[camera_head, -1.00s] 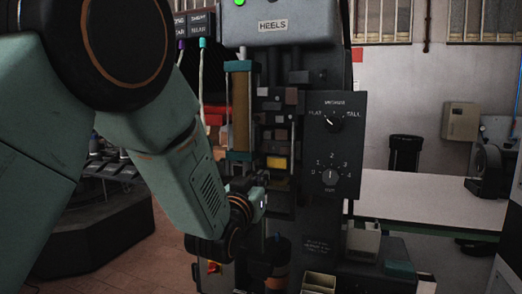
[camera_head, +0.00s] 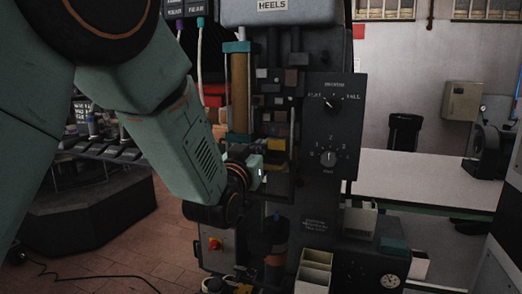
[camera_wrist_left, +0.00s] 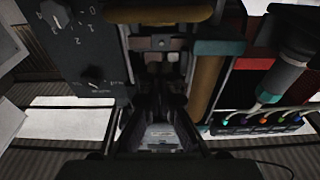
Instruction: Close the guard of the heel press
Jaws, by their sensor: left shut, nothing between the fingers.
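The heel press (camera_head: 295,20) stands in the middle of the head view, with a dark frame and a HEELS label. An amber upright bar with teal ends (camera_head: 240,95) is on its left front; its amber body and teal end also show in the left wrist view (camera_wrist_left: 207,80). I cannot tell which part is the guard or how far it is open. My left gripper (camera_head: 276,170) is in front of the press, below and right of the amber bar. Its dark fingers (camera_wrist_left: 162,100) are shut and empty. Contact with the press is unclear. My right gripper is out of view.
A dial panel (camera_head: 331,128) is on the press's right. Open bins (camera_head: 315,268) are in front. A white table (camera_head: 430,180) stands at right, a dark round bench (camera_head: 95,210) at left.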

